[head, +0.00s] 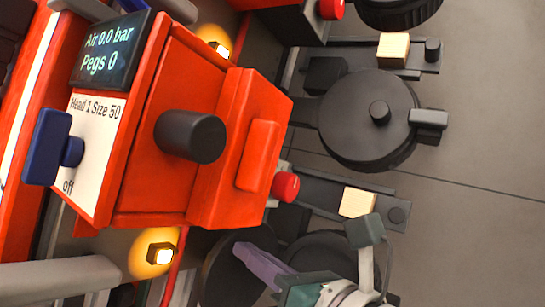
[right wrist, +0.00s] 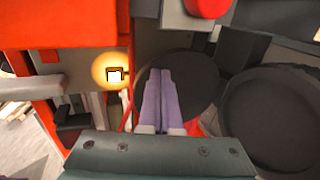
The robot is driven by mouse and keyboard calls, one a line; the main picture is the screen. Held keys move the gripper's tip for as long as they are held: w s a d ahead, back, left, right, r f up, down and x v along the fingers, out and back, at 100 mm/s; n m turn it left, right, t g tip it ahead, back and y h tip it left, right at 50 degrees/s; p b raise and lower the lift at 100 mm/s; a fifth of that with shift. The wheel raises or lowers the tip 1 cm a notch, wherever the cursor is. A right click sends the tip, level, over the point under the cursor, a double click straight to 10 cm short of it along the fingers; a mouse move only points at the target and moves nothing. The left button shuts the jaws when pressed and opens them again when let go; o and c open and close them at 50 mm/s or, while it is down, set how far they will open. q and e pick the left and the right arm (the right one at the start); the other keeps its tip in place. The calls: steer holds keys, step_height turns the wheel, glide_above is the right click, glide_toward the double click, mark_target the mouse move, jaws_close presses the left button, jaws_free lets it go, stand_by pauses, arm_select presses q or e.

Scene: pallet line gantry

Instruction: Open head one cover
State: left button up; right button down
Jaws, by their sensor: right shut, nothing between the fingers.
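The orange-red machine body (head: 180,130) carries a panel (head: 92,140) reading "Head 1 Size 50". A round dark lid (head: 365,120) with a knob and a grey latch lies flat at the right of the head view. Lower down, a dark disc (head: 222,268) stands beside a round dark bowl (head: 325,245), partly hidden by my gripper. The right wrist view shows this disc (right wrist: 195,88) tilted beside the bowl (right wrist: 272,115), which looks uncovered. My right gripper (head: 240,249) is shut and empty, its purple fingers (right wrist: 160,72) over the disc; contact is unclear. My left gripper is out of view.
A dark display (head: 108,50) reads "Air 0.0 bar, Pegs 0". A blue switch (head: 50,148), red knob (head: 285,187) and dark cylinder (head: 190,137) project from the machine. A lit lamp (head: 160,253) glows near the disc. Grey floor (head: 480,230) is clear at right.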

steer(key=p+v, duration=0.2)
steer(key=v, duration=0.7)
steer(key=shift+s+d, duration=0.2)
steer(key=shift+d, duration=0.2)
stand_by(0.6)
